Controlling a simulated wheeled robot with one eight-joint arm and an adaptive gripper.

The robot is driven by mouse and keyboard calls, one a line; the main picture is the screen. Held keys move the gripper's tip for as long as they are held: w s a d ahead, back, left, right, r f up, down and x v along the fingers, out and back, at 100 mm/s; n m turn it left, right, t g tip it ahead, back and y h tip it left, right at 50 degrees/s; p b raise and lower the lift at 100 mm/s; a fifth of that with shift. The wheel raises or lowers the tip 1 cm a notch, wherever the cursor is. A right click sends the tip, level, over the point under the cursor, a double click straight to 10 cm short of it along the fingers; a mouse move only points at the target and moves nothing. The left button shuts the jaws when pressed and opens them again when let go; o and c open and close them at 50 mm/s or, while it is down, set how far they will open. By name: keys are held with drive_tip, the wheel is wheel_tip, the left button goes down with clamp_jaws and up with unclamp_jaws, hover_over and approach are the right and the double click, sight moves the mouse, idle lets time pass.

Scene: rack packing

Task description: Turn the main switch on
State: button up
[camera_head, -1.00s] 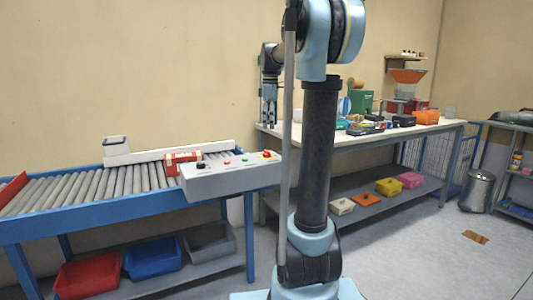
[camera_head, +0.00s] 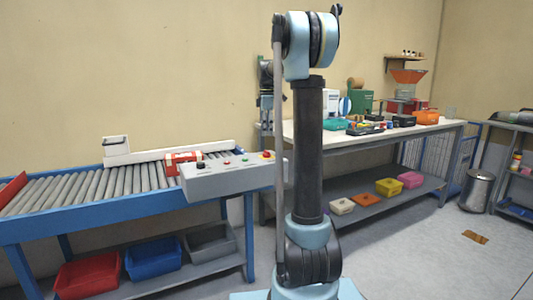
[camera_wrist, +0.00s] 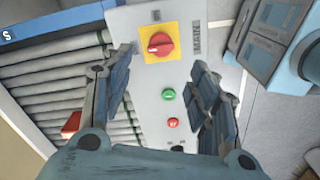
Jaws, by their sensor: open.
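The main switch is a red rotary knob (camera_wrist: 160,45) on a yellow plate, with "MAIN" lettered beside it in the wrist view. It sits on a grey control panel (camera_wrist: 143,20). In the head view the knob (camera_head: 266,154) is at the panel's right end. My gripper (camera_wrist: 163,75) is open, its fingers spread to either side of the panel's width in the wrist view, with nothing between them. In the head view my gripper (camera_head: 266,125) points down above the knob's end of the panel, partly hidden by my arm. Contact with the knob is not visible.
A green button (camera_wrist: 168,93) and a red button (camera_wrist: 173,123) sit on the same panel. The roller conveyor (camera_head: 90,188) runs left of it, with a red and white box (camera_head: 183,160) close by. A cluttered workbench (camera_head: 360,140) stands to the right.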

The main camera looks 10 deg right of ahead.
sight(267, 154)
wheel_tip(267, 154, down, 10)
drive_tip(key=shift+f, duration=0.25)
idle(0.3)
drive_tip(key=c, duration=1)
